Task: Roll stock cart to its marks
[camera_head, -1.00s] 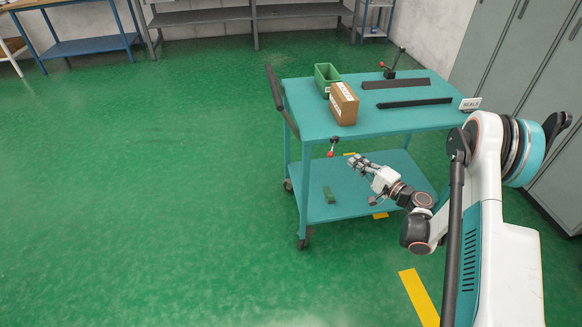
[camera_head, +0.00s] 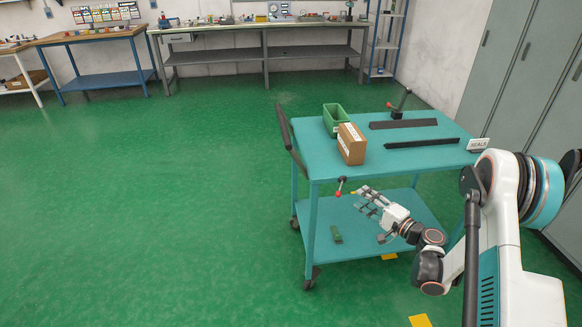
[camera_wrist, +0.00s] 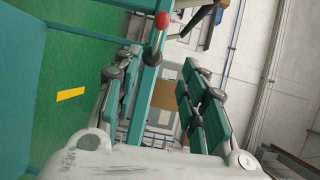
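The teal stock cart (camera_head: 400,155) stands right of centre, with a black push handle (camera_head: 287,128) at its left end. A lever with a red knob (camera_head: 341,182) sticks out below the near edge of its top; the red knob (camera_wrist: 161,20) also shows in the wrist view. My gripper (camera_head: 363,200) is beside the cart's near side, close to the lever. In the wrist view my gripper (camera_wrist: 160,72) has its fingers apart. A teal cart bar (camera_wrist: 143,95) shows between them in the picture; I cannot tell whether they touch it. Yellow floor marks (camera_head: 388,256) lie by the cart.
The cart carries a green bin (camera_head: 334,118), a cardboard box (camera_head: 352,150), dark strips (camera_head: 403,124) and a SEALS sign (camera_head: 478,144). Grey lockers (camera_head: 500,75) stand at right, workbenches (camera_head: 264,52) at the back. The green floor at left is clear.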

